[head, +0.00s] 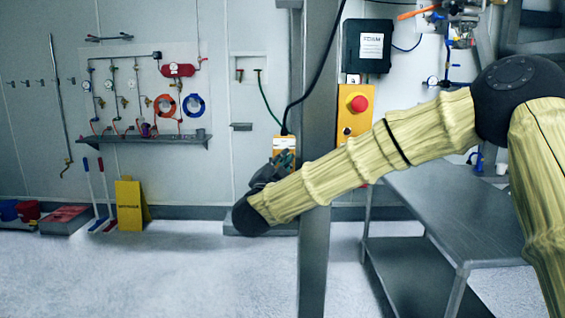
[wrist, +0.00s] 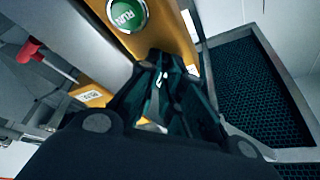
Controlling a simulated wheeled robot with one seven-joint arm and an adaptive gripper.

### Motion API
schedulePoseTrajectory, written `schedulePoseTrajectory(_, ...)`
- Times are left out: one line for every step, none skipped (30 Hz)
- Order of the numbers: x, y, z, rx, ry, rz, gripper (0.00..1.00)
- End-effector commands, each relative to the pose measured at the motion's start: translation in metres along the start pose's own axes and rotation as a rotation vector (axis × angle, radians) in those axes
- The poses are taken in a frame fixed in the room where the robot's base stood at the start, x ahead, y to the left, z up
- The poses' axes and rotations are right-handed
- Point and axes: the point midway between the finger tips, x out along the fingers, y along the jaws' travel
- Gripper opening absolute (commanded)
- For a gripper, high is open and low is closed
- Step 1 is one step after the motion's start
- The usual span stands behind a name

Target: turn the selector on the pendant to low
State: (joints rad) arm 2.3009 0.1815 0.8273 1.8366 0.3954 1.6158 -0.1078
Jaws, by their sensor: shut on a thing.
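The yellow pendant (head: 285,142) hangs on a black cable beside the steel post in the head view. My gripper (head: 284,160) is at its lower part and covers most of it. In the wrist view, a yellow face with a green RUN button (wrist: 128,12) lies beyond my dark fingers (wrist: 164,75). The fingers are shut on the selector, which is mostly hidden between them. A small white mark (wrist: 161,78) shows there, but I cannot read which setting it points to.
The steel post (head: 316,200) stands close to the right of the pendant. A yellow box with a red button (head: 357,103) is on the post's right side. A grey metal table (head: 465,215) stands at right. A yellow floor sign (head: 131,205) is at left; the floor between is clear.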

Motion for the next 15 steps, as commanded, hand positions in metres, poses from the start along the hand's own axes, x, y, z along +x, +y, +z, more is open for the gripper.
schedulePoseTrajectory(0.0007,-0.0001,-0.0008,0.0,0.002,0.0,0.12)
schedulePoseTrajectory(0.0007,-0.0002,-0.0008,0.0,0.002,0.0,0.17)
schedulePoseTrajectory(0.0007,-0.0001,-0.0007,0.0,0.002,0.0,0.25)
schedulePoseTrajectory(0.0007,-0.0001,-0.0007,0.0,0.002,0.0,0.3)
schedulePoseTrajectory(0.0007,0.0,-0.0007,0.0,0.001,0.0,0.3)
schedulePoseTrajectory(0.0006,0.0,-0.0006,0.0,0.001,0.0,0.3)
schedulePoseTrajectory(0.0005,0.0,-0.0005,0.0,0.001,0.0,0.3)
schedulePoseTrajectory(0.0004,0.0,-0.0004,0.0,0.001,0.0,0.3)
schedulePoseTrajectory(0.0004,0.0,-0.0003,0.0,0.001,0.0,0.3)
schedulePoseTrajectory(0.0003,0.0,-0.0003,0.0,0.001,0.0,0.3)
schedulePoseTrajectory(0.0003,0.0,-0.0002,0.0,0.001,0.0,0.3)
schedulePoseTrajectory(0.0002,0.0,-0.0002,0.0,0.0,0.0,0.3)
schedulePoseTrajectory(-0.0001,0.0,-0.0001,0.0,0.0,0.0,0.3)
schedulePoseTrajectory(-0.0006,-0.0001,0.0,0.0,0.0,0.0,0.3)
schedulePoseTrajectory(-0.002,-0.0002,0.0001,-0.001,0.0,-0.001,0.3)
